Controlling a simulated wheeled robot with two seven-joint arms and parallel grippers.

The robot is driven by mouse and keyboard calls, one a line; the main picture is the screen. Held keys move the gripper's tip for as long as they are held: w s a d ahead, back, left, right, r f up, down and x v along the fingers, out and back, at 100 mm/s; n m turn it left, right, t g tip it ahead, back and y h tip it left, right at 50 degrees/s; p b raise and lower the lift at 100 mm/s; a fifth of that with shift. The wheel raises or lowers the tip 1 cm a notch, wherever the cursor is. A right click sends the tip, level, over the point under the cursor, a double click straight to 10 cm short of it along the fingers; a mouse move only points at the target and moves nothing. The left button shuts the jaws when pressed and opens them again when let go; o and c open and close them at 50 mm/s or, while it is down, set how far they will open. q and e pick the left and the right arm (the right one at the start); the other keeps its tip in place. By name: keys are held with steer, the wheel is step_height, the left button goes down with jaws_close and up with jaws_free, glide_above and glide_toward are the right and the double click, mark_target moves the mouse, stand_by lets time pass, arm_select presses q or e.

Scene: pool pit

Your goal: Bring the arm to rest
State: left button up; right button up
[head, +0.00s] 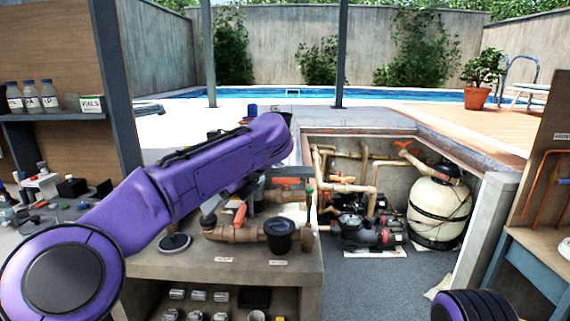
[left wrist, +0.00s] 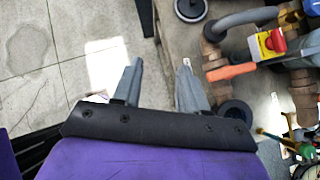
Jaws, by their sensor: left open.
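My left arm (head: 190,180), purple, reaches from the lower left across the head view, over the left part of the concrete bench (head: 190,264). Its fingers cannot be made out clearly there. In the left wrist view my left gripper (left wrist: 160,80) is open, its two grey fingers apart with nothing held between them. Below it there show pale floor tiles (left wrist: 45,50) and the bench edge. Part of my right arm (head: 475,306) shows at the bottom right of the head view; its gripper is out of view.
Brown pipework with a black-capped fitting (head: 278,235) stands on the bench; an orange-handled valve (left wrist: 232,71) is right of my left fingers. A pump (head: 368,231) and cream filter tank (head: 438,208) stand in the pit. A wooden table (head: 545,258) is at the right.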

arm_select(q)
steer(key=w+a+f+m+t+y, duration=0.15)
steer(key=f+m+t, duration=0.35)
steer(key=f+m, duration=0.5)
steer(key=w+f+m+t+y, duration=0.1)
steer(key=w+f+m+t, duration=0.3)
steer(key=f+m, duration=0.6)
steer(key=s+a+f+m+t+h, duration=0.15)
steer(key=s+f+m+h, duration=0.25)
steer(key=s+f+m, duration=0.5)
steer(key=s+a+f+m+g+h, duration=0.4)
steer(key=s+f+m, duration=0.6)
steer(key=s+f, duration=0.55)
steer(key=s+a+f+m+g, duration=0.1)
steer(key=s+a, duration=0.3)
steer(key=s, duration=0.7)
steer(key=s+a+f+m+g+y, duration=0.1)
steer(key=s+a+f+g, duration=0.3)
steer(key=s, duration=0.7)
steer(key=shift+a+f+m+g, duration=0.3)
steer(key=shift+a+m+g, duration=0.05)
steer(key=shift+m, duration=0.05)
steer(key=shift+o, duration=0.4)
